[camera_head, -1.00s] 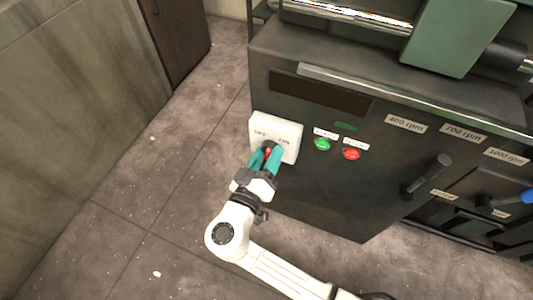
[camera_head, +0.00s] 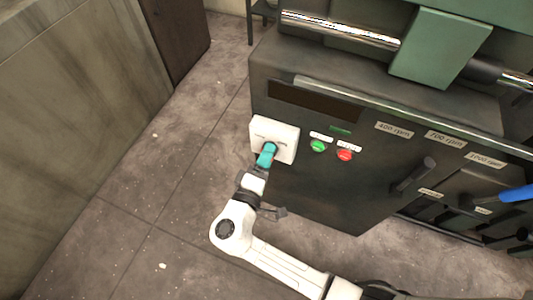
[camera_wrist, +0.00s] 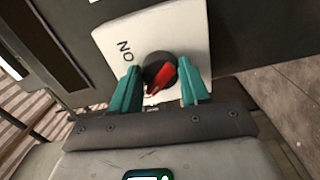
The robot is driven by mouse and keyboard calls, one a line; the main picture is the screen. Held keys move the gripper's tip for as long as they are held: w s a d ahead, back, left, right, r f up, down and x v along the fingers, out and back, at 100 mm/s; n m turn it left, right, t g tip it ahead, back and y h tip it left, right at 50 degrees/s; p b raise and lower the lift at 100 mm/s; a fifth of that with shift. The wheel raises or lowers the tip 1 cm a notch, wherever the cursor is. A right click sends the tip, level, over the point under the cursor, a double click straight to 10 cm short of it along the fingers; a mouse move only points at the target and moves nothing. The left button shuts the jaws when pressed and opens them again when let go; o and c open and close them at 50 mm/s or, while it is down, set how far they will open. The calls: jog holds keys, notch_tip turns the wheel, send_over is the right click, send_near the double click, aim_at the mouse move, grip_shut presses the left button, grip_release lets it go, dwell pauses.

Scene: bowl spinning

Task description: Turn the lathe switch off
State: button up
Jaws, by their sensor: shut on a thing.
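The lathe switch is a white box (camera_head: 286,132) on the left part of the lathe's dark front panel. In the wrist view it shows a round dark knob with a red pointer (camera_wrist: 162,76) and the printed word ON to the left of the knob. No OFF label is readable now. My gripper (camera_head: 269,150) is at the switch, its teal fingers on either side of the knob and shut on it. In the head view one finger largely covers the other and hides most of the knob.
A green button (camera_head: 318,146) and a red button (camera_head: 345,155) sit just right of the switch. Farther right are a dark lever (camera_head: 414,176), a blue handle (camera_head: 517,193) and rpm labels. Open tiled floor (camera_head: 160,190) lies left of the lathe.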

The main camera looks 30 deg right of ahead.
jog(key=shift+n, duration=0.6)
jog(key=shift+p, duration=0.3)
jog(key=o, duration=1)
jog(key=shift+o, duration=0.2)
jog(key=shift+a, duration=0.1)
jog(key=v, duration=1)
jog(key=shift+s+a, duration=0.25)
